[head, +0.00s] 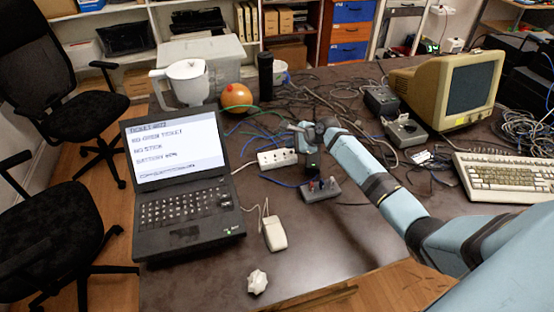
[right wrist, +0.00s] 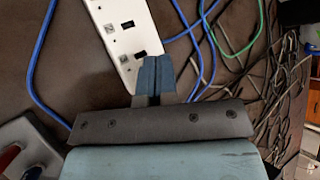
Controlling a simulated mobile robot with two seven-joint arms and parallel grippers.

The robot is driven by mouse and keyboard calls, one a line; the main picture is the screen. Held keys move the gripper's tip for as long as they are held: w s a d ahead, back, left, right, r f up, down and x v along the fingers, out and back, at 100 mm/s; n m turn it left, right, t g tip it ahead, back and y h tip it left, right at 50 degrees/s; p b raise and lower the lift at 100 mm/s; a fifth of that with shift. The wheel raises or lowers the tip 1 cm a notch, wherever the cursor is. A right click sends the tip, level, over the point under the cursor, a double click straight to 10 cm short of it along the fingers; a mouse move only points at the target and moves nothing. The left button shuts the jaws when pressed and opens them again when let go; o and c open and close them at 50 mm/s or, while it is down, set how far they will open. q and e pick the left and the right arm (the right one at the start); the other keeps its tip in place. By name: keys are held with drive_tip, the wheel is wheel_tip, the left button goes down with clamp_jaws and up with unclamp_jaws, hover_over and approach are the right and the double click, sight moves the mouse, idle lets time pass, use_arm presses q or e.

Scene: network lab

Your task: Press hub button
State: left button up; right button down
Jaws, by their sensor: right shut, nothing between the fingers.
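A white block with several dark ports (head: 277,158), which looks like the hub, lies on the dark table right of the laptop. It also shows in the right wrist view (right wrist: 110,25), running up to my fingers. My right gripper (head: 301,147) points down at the right end of this block. Its two blue fingers are closed together and empty in the right wrist view (right wrist: 154,62). The fingertips overlap the block's end there; I cannot tell whether they touch it. No button can be made out clearly. My left gripper is not in view.
A grey box with red and blue knobs (head: 321,188) lies just in front of my right gripper. Tangled cables (head: 325,95) cover the table behind. The laptop (head: 185,185) is at left, a white mouse (head: 274,233) in front. The front right table area is fairly clear.

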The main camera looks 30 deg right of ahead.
sight(291, 153)
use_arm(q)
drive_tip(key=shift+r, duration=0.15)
use_arm(e)
drive_tip(key=shift+f, duration=0.1)
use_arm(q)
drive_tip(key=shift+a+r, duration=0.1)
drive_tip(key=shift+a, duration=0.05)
use_arm(e)
drive_tip(key=shift+f, duration=0.3)
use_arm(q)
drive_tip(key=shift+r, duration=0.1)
use_arm(e)
drive_tip(key=shift+f, duration=0.15)
use_arm(q)
drive_tip(key=shift+p, duration=0.35)
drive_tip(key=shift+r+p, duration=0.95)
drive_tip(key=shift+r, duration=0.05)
use_arm(e)
drive_tip(key=shift+r, duration=0.6)
